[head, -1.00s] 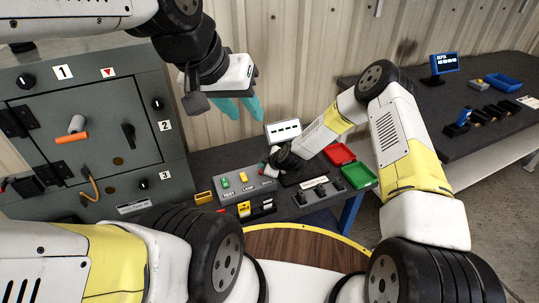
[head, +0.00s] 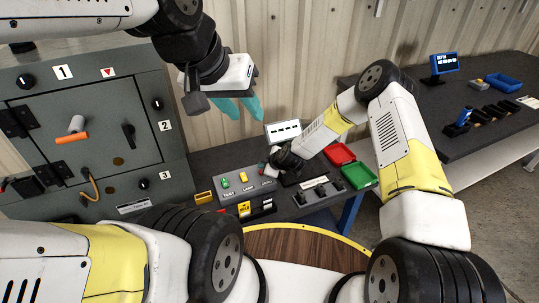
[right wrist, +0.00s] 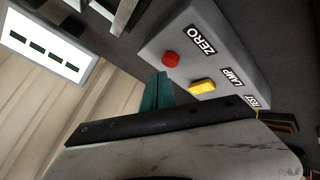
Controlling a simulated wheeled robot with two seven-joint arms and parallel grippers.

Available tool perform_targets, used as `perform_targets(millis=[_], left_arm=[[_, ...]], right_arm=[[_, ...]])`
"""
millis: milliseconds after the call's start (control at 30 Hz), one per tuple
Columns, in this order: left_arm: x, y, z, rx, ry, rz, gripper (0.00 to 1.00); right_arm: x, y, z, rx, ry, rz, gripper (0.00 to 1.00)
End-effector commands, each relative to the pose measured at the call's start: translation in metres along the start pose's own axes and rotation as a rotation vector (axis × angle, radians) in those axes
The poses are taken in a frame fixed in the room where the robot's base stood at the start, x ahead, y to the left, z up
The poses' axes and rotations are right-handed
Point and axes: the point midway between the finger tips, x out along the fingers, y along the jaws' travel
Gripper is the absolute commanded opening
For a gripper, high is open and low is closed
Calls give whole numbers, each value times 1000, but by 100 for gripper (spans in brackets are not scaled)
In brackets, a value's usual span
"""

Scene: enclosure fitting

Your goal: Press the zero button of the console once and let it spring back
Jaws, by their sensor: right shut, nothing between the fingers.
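The grey console (head: 236,187) stands on the dark bench in the head view, with a green and a yellow button visible. In the right wrist view, the console (right wrist: 225,45) shows its red button (right wrist: 171,59) beside the ZERO label (right wrist: 196,40), and a yellow button by LAMP. My right gripper (right wrist: 161,77) is shut and empty, its teal fingertips close to the red button. I cannot tell whether they touch it. In the head view my right gripper is at the console's right end, largely hiding the zero button. My left gripper (head: 239,106) is open and empty, high above the bench.
A white display panel (head: 283,131) with dark dashes stands behind my right gripper. A red tray (head: 339,153) and a green tray (head: 359,176) lie to the right. A grey cabinet (head: 90,130) is at left. A second bench (head: 450,110) stands at far right.

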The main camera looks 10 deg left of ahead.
Motion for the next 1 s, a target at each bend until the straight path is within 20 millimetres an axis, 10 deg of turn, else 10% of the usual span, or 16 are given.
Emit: perform_targets(millis=[1000], left_arm=[[0,0,0,0,0,0,36]], right_arm=[[6,-4,4,1,0,0,0]])
